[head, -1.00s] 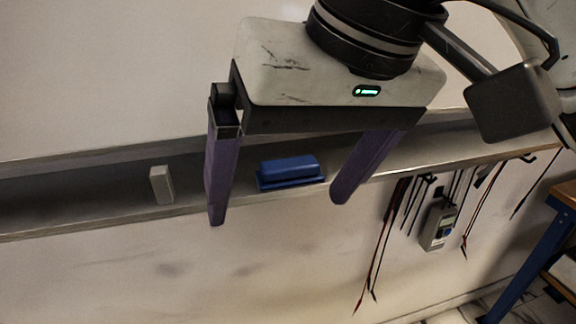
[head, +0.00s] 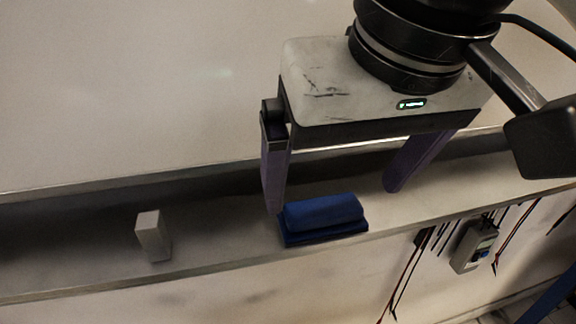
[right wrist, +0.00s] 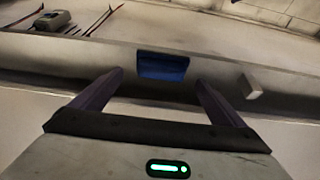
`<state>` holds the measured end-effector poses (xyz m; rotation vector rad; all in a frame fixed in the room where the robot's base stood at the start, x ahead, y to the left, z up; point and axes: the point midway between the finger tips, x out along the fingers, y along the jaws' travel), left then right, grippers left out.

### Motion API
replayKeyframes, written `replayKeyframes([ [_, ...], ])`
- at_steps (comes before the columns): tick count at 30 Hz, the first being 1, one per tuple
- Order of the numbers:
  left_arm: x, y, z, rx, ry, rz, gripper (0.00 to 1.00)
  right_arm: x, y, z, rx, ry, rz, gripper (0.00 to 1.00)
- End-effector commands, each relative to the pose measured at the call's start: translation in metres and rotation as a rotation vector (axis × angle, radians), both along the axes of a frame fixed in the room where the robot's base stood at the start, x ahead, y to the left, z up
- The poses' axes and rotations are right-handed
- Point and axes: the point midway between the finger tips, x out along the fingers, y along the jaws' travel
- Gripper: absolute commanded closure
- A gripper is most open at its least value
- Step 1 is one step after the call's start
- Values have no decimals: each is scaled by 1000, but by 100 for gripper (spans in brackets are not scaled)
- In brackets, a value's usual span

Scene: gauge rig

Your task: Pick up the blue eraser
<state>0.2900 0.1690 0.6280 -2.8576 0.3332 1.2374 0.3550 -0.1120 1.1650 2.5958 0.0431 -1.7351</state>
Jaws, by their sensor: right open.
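The blue eraser (head: 322,217) lies on the narrow ledge below the whiteboard in the head view. It also shows in the right wrist view (right wrist: 163,66), beyond and between the fingertips. My right gripper (head: 332,200) is open and empty, with its purple fingers spread wider than the eraser. In the head view its left finger overlaps the eraser's left end, and its right finger is to the right of the eraser. I cannot tell whether a finger touches it. The right gripper also shows in the right wrist view (right wrist: 158,76). My left gripper is not in view.
A small light grey block (head: 153,236) stands on the ledge (head: 215,250) to the left of the eraser. A grey meter (head: 474,247) and several dark and red leads hang below the ledge at the right. The ledge between block and eraser is clear.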

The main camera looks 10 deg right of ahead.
Motion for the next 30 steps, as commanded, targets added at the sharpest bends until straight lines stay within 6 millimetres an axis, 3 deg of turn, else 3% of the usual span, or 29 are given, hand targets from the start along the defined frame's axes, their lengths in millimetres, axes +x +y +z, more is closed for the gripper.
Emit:
replayKeyframes([
  [9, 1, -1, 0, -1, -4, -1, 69, 18, 4, -40, 1, 1, 1, 6],
  [17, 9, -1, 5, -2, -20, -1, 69, 20, 4, -44, 1, 0, 1, 6],
  [20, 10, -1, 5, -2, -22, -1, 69, 20, 4, -44, 1, 0, 1, 18],
  [24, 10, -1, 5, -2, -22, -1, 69, 20, 4, -43, 1, 0, 1, 42],
  [30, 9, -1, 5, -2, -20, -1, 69, 20, 4, -43, 1, -1, 0, 42],
])
